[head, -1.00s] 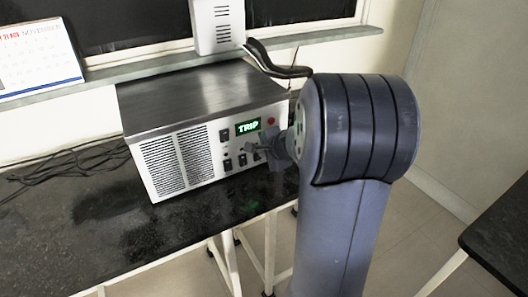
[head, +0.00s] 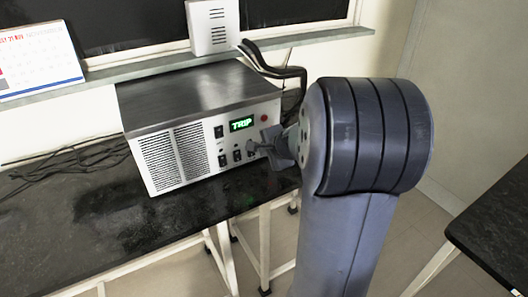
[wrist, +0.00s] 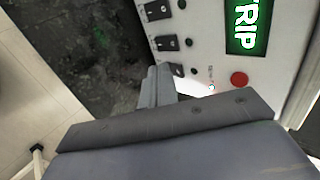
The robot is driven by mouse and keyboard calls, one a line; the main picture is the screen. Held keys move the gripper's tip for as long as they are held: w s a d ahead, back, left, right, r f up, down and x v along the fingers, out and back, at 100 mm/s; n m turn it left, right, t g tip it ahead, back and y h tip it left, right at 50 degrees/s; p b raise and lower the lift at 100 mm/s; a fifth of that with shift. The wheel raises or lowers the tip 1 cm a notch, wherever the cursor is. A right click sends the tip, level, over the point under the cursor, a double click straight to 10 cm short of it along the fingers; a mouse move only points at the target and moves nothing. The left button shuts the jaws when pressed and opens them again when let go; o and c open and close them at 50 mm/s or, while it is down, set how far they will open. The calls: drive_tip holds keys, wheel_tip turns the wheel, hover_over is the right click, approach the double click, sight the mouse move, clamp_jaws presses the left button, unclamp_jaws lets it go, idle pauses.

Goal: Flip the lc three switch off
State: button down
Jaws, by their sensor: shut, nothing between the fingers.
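The power box (head: 200,88) stands on the dark bench with its white front panel facing me; a green display (head: 242,124) reads TRIP. Black rocker switches sit below it: one at left (head: 223,160), one beside it (head: 237,156), and one nearest my gripper (head: 251,150). The wrist view shows two switches clearly (wrist: 155,10) (wrist: 168,43) and a third (wrist: 177,69) partly behind my fingers. Their labels are too small to read, so I cannot tell which is lc three. My gripper (head: 276,148) is shut and empty, close to the panel's right end (wrist: 158,85); contact is unclear.
A red button (wrist: 239,79) is near my fingers in the wrist view. Another switch (head: 219,132) sits left of the display. Black cables (head: 275,68) hang behind the box. A second dark table (head: 490,240) is at the right.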

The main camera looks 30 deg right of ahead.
drive_tip(key=s+r+p, duration=0.1)
drive_tip(key=s+r, duration=0.4)
drive_tip(key=r, duration=0.2)
drive_tip(key=shift+r+p, duration=0.15)
drive_tip(key=shift+p, duration=0.25)
drive_tip(key=shift+w, duration=0.1)
